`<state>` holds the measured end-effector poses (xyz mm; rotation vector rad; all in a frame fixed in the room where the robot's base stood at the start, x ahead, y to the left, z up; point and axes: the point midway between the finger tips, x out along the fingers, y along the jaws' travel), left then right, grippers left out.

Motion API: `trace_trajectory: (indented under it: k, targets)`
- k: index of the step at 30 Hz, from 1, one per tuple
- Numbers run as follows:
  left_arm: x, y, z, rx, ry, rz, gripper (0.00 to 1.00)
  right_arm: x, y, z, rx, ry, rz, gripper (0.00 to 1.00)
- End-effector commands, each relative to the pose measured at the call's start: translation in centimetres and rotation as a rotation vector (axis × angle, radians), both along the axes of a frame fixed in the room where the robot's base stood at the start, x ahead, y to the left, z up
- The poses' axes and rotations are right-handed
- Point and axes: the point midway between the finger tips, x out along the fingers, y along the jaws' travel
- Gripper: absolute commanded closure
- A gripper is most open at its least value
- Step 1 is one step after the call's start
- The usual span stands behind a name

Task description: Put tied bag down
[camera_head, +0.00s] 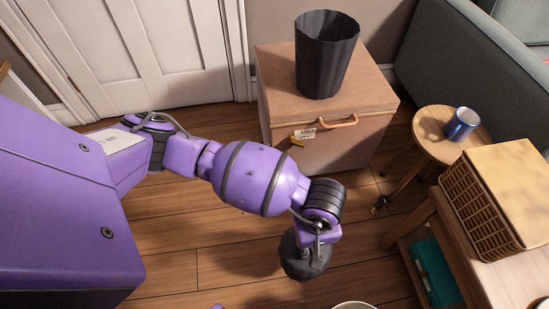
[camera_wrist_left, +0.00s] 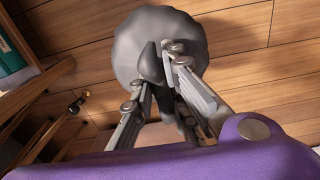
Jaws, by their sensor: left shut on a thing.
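The tied bag is a dark grey, round, bulging bag. In the head view the bag (camera_head: 305,262) hangs below the end of my left arm, over the wooden floor. In the left wrist view the bag (camera_wrist_left: 140,50) is seen from above, with its gathered neck between the fingers. My left gripper (camera_head: 316,232) points down and is shut on the neck of the bag; its fingers also show in the left wrist view (camera_wrist_left: 163,62). I cannot tell from these views whether the bag touches the floor. My right gripper is not in view.
A black bin (camera_head: 325,60) stands on a tan chest (camera_head: 335,150) at the back. A round stool (camera_head: 435,140) holds a blue mug (camera_head: 461,124). A wicker box (camera_head: 500,195) sits on a wooden table (camera_head: 510,275) at the right. A pale round rim (camera_head: 354,305) shows at the bottom edge. Floor (camera_head: 215,265) left of the bag is clear.

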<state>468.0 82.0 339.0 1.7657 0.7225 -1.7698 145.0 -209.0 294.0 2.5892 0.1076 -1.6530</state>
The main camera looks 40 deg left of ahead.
Motion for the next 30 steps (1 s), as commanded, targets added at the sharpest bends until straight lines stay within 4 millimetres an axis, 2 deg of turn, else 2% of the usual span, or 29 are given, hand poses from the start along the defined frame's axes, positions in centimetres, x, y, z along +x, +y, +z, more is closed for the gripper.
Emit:
trace_trajectory:
  k: [5,11,19,24,30]
  targets:
    - [0.6,-0.1,-1.1,-0.001,-0.006,0.017,1.00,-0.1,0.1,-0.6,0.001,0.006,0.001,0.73]
    - [3.6,0.8,-2.7,0.001,-0.006,0.018,1.00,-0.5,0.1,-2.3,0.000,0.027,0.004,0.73]
    - [8.8,2.4,-4.9,-0.001,-0.008,0.017,1.00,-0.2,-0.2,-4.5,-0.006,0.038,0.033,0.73]
    - [10.9,3.0,-7.5,-0.001,-0.007,0.016,1.00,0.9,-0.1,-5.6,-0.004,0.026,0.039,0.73]
    - [12.4,3.5,-9.3,-0.002,-0.008,0.014,1.00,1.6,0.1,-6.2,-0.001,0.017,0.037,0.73]
